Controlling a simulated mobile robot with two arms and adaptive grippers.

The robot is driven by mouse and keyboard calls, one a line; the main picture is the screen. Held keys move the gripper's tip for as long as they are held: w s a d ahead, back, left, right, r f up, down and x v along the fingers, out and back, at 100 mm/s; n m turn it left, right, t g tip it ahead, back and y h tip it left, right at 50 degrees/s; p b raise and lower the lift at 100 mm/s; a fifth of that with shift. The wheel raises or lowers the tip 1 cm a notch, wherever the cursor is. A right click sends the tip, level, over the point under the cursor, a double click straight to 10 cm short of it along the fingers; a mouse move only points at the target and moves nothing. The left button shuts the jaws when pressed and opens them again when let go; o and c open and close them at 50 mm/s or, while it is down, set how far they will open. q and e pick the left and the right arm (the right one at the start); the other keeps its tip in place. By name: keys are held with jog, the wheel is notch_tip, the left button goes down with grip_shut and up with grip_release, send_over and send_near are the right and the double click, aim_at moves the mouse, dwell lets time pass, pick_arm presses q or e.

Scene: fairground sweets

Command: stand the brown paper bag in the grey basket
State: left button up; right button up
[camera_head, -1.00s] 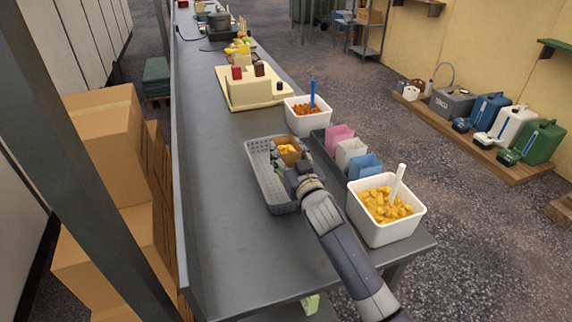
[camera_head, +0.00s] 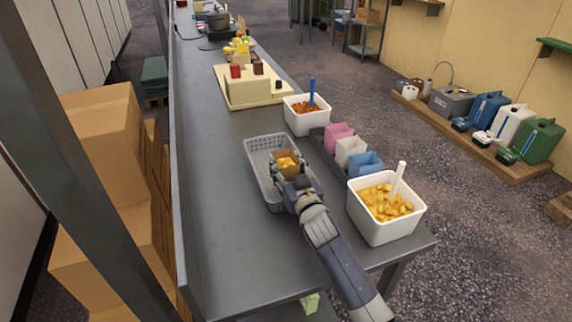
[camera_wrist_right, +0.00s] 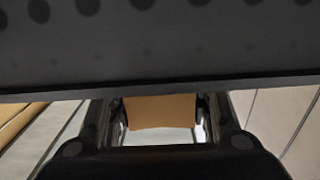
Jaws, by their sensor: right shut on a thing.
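My right gripper (camera_head: 288,170) is shut on the bag, a finger at each side. In the right wrist view the bag (camera_wrist_right: 160,113) shows between the fingers, and a dark perforated wall of the basket (camera_wrist_right: 160,45) fills the top. Whether the bag's bottom touches the basket floor is hidden. My left gripper is not in view.
A dark tray with pink, white and blue bags (camera_head: 350,152) stands right of the basket. A white tub of yellow pieces (camera_head: 368,226) is near the front right; another white tub (camera_head: 294,119) stands behind. The table (camera_head: 225,245) is clear at front left.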

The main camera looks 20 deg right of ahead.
jog(key=o, duration=0.8)
jog(key=shift+r, duration=0.25)
jog(key=shift+r+p, duration=0.5)
jog(key=shift+p, duration=0.05)
jog(key=s, duration=0.4)
jog(key=s+b, duration=0.1)
jog(key=s, duration=0.7)
jog(key=shift+d+f, duration=0.15)
jog(key=shift+d, duration=0.1)
